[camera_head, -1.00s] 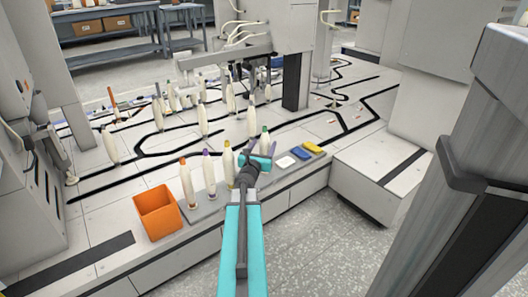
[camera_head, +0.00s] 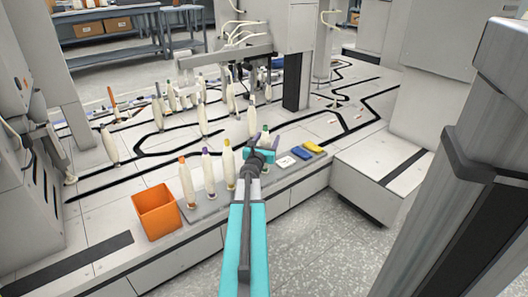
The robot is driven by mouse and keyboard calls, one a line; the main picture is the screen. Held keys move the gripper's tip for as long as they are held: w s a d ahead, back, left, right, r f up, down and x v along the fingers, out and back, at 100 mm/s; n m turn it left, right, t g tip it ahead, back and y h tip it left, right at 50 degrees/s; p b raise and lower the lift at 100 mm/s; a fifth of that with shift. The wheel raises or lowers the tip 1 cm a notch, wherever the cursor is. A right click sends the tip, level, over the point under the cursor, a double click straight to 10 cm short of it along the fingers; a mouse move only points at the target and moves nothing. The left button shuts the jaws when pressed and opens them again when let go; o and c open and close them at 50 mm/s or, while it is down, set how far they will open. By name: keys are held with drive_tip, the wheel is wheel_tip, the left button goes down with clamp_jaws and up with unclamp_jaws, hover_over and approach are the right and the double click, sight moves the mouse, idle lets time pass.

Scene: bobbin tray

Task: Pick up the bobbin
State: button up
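A grey tray (camera_head: 203,212) lies along the front edge of the white platform. On it stand upright cream bobbins: one orange-tipped (camera_head: 187,185), one purple-tipped (camera_head: 208,174) and one yellow-tipped (camera_head: 229,165). A green-tipped bobbin (camera_head: 265,137) shows just above my gripper (camera_head: 264,147), its lower part hidden by it. My gripper is at the tray's right end, in line with that bobbin.
An orange bin (camera_head: 157,212) stands left of the tray. White, blue (camera_head: 300,152) and yellow (camera_head: 314,147) blocks lie to the right. More bobbins (camera_head: 203,118) stand farther back along black tracks. A grey machine column (camera_head: 490,150) fills the right foreground.

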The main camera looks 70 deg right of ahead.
drive_tip(key=shift+d, duration=0.1)
idle(0.5)
drive_tip(key=c, duration=1.2)
wheel_tip(320, 180, up, 28)
drive_tip(key=p, duration=1.5)
drive_tip(key=shift+s, duration=0.1)
